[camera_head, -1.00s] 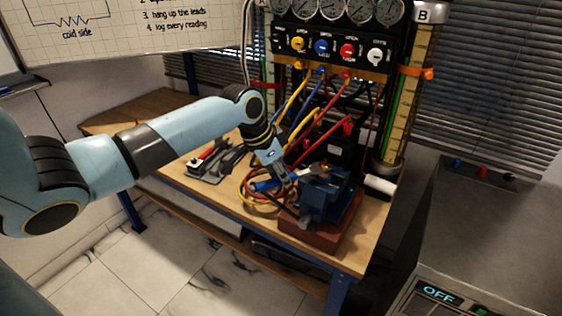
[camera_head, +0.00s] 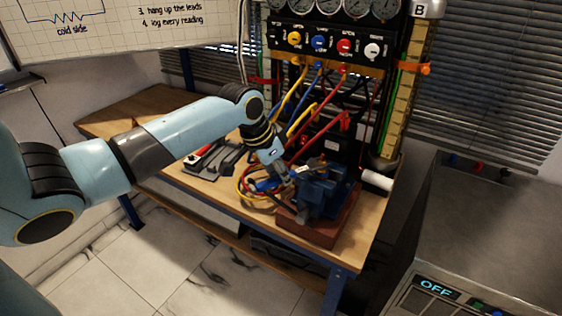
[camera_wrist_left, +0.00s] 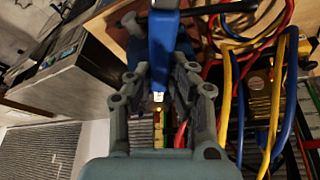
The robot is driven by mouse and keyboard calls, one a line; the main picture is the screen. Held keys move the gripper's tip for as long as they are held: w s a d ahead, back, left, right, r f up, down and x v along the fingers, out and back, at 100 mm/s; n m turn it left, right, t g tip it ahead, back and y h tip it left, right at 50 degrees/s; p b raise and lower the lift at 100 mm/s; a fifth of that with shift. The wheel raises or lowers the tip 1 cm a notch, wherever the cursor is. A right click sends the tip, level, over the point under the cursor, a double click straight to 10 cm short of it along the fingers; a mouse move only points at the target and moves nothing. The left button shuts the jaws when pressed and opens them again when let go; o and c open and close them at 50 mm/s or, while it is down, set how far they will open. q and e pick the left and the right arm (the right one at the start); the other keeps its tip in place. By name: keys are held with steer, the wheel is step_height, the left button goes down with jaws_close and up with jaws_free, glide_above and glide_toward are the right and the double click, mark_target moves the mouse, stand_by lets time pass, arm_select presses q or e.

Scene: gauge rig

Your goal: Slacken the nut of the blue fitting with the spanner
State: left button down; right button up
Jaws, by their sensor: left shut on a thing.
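My left gripper (camera_head: 283,180) is shut on the blue handle of the spanner (camera_head: 266,185), beside the blue vise (camera_head: 338,190). The handle sticks out to the left of the fingers. In the left wrist view, a blue bar with a bright metal end, seemingly the spanner (camera_wrist_left: 161,50), lies between the fingers of the left gripper (camera_wrist_left: 165,95). The spanner's head points toward the vise top, but its contact with the nut is too small to tell. I cannot make out the blue fitting or its nut apart from the vise. My right gripper is not in view.
The vise stands on a red-brown block (camera_head: 312,230) near the bench's front edge. Yellow, blue and red hoses (camera_head: 300,118) hang from the valve panel (camera_head: 325,45) behind and loop beside the gripper. A grey tray (camera_head: 213,158) lies left. A white roll (camera_head: 377,180) lies right.

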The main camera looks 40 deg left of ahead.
mark_target(266, 184)
arm_select(q)
steer(key=shift+s+d+n+y, duration=0.15)
steer(key=shift+d+n+y, duration=0.45)
steer(key=shift+d+n, duration=0.85)
stand_by(1.2)
steer(key=shift+a+m+h, duration=0.3)
steer(key=shift+a+m, duration=0.6)
steer(key=shift+m, duration=0.05)
steer(key=shift+s, duration=0.1)
stand_by(0.4)
steer(key=shift+s+a, duration=0.2)
steer(key=shift+s, duration=1)
steer(key=shift+s+a, duration=0.2)
steer(key=shift+s, duration=0.95)
steer(key=shift+r, duration=2.3)
